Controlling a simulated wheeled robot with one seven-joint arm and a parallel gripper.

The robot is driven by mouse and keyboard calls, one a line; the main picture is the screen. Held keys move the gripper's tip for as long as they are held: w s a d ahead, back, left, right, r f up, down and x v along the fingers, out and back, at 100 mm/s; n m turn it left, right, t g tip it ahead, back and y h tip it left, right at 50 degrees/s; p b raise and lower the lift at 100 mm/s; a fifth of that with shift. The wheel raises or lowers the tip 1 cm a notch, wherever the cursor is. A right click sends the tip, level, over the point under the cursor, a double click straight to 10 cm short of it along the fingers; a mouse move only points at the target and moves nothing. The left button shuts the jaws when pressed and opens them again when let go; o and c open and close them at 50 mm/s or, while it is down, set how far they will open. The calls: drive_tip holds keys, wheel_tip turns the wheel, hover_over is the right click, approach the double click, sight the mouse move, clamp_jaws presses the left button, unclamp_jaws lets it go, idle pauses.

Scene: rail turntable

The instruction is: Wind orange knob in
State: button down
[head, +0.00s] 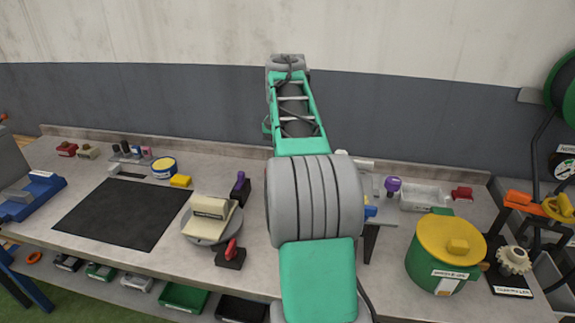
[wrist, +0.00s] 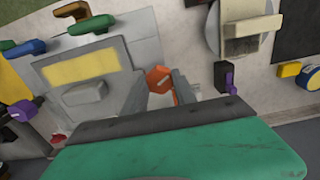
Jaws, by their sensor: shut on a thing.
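The orange knob (wrist: 158,78) shows in the wrist view, just right of a grey device (wrist: 118,58) with a yellow panel (wrist: 80,66) on it. My gripper (wrist: 160,84) is shut on the orange knob, with one grey finger at each side of it. The fingers' lower ends and part of the knob are hidden by my green gripper body. In the head view my own arm covers the knob, the grey device and my gripper.
Left of my arm in the head view are a cream block on a round grey plate (head: 203,238), a red-handled stand (head: 231,253) and a purple-topped stand (head: 240,188). A green pot with a yellow lid (head: 437,267) stands at the right. A black mat (head: 122,213) lies bare.

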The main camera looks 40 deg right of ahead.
drive_tip(key=c, duration=1)
unclamp_jaws()
drive_tip(key=shift+r, duration=0.1)
wheel_tip(320, 180, up, 8)
drive_tip(key=p, duration=0.7)
drive_tip(key=shift+f, duration=0.2)
